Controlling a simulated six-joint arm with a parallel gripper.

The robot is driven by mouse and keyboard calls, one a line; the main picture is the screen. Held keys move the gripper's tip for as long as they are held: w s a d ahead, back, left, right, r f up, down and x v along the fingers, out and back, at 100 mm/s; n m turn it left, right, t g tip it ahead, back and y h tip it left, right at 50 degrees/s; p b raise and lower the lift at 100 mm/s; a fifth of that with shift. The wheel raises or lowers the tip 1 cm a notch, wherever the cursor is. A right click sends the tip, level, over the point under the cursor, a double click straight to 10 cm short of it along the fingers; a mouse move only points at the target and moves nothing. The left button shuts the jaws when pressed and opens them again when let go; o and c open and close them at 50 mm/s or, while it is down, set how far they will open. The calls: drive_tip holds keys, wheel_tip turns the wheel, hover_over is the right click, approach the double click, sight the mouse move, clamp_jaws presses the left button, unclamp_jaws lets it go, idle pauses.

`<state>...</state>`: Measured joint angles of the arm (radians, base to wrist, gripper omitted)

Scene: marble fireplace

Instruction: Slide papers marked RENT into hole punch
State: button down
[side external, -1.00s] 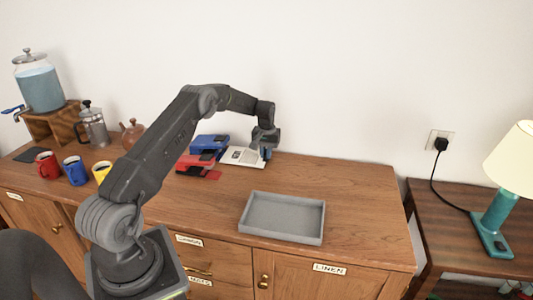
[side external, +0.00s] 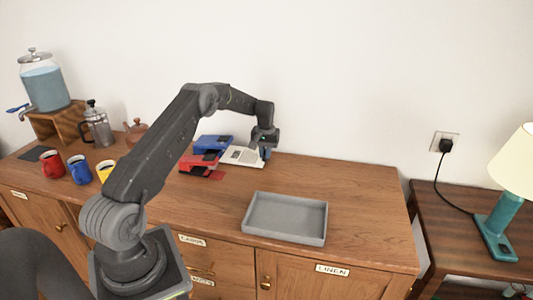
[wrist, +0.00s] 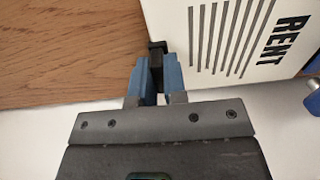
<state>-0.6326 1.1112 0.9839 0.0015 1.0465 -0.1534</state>
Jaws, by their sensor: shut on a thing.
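The white papers marked RENT (wrist: 235,38) have black stripes; they lie flat on the sideboard in the side view (side external: 241,156). My gripper (wrist: 157,65) has blue fingers shut on a small black tab (wrist: 157,47) at the papers' edge. In the side view my gripper (side external: 264,151) is at the papers' right end. A blue device (side external: 213,143) and a red device (side external: 199,161) sit just left of the papers. They look like hole punches, but are too small to read. Whether the papers' left edge is inside one is hidden.
A grey empty tray (side external: 285,218) stands on the sideboard (side external: 360,205) in front. Red, blue and yellow mugs, a French press (side external: 97,125) and a teapot (side external: 137,131) are at the left. The wall is close behind. The sideboard's right part is clear.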

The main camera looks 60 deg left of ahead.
drive_tip(key=shift+f, duration=0.2)
idle(0.6)
drive_tip(key=c, duration=1.1)
unclamp_jaws()
drive_tip(key=shift+r, duration=4)
